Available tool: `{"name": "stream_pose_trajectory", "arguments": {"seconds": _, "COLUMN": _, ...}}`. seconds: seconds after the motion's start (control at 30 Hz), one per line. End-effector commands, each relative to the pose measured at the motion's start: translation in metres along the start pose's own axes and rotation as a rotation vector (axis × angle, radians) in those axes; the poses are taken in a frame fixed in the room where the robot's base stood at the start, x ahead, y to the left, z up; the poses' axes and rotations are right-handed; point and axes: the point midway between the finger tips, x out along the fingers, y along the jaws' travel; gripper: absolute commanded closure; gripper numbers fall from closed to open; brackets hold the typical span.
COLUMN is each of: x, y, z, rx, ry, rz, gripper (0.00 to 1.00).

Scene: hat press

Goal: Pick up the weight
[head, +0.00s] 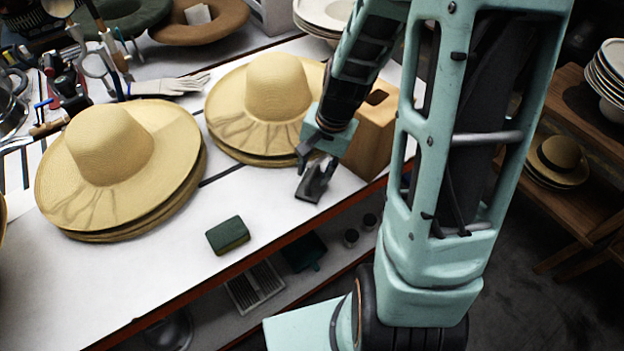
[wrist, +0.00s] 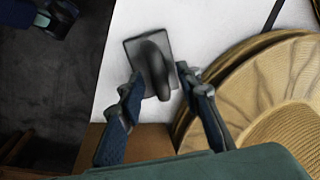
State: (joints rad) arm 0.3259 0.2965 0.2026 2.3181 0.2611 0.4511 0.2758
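The weight (head: 312,186), a dark grey metal block with a curved handle, sits on the white table close to its front edge. In the wrist view the weight (wrist: 133,54) shows its flat rectangular plate, and its handle reaches toward the space between my fingertips. My gripper (head: 316,163) is open just above the weight. In the wrist view my gripper (wrist: 158,80) has one finger on each side of the handle's near end. I see no clear contact, and the exact height gap is hard to tell.
A stack of straw hats (head: 267,95) lies close behind and left of the weight. A wooden box (head: 374,132) stands just right of my gripper. A green sponge (head: 228,235) and another hat stack (head: 110,160) are further left. The table's front edge (head: 262,252) is near.

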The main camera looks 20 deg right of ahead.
Motion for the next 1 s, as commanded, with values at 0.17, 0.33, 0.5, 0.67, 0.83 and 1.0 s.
{"name": "stream_pose_trajectory", "arguments": {"seconds": 0.17, "x": 0.0118, "y": -0.0002, "z": 0.0005, "rx": -0.001, "ry": -0.001, "rz": 0.0, "gripper": 0.68}}
{"name": "stream_pose_trajectory", "arguments": {"seconds": 0.33, "x": 0.0123, "y": -0.0003, "z": 0.0001, "rx": -0.001, "ry": 0.001, "rz": 0.0, "gripper": 0.68}}
{"name": "stream_pose_trajectory", "arguments": {"seconds": 0.5, "x": 0.0122, "y": -0.0003, "z": 0.0, "rx": -0.001, "ry": 0.001, "rz": 0.0, "gripper": 0.8}}
{"name": "stream_pose_trajectory", "arguments": {"seconds": 0.67, "x": 0.0121, "y": -0.0002, "z": 0.0, "rx": -0.001, "ry": 0.001, "rz": 0.0, "gripper": 0.98}}
{"name": "stream_pose_trajectory", "arguments": {"seconds": 0.83, "x": 0.012, "y": -0.0002, "z": -0.0001, "rx": -0.001, "ry": 0.001, "rz": 0.0, "gripper": 1.0}}
{"name": "stream_pose_trajectory", "arguments": {"seconds": 1.0, "x": 0.0119, "y": -0.0003, "z": -0.0001, "rx": -0.001, "ry": 0.001, "rz": 0.0, "gripper": 1.0}}
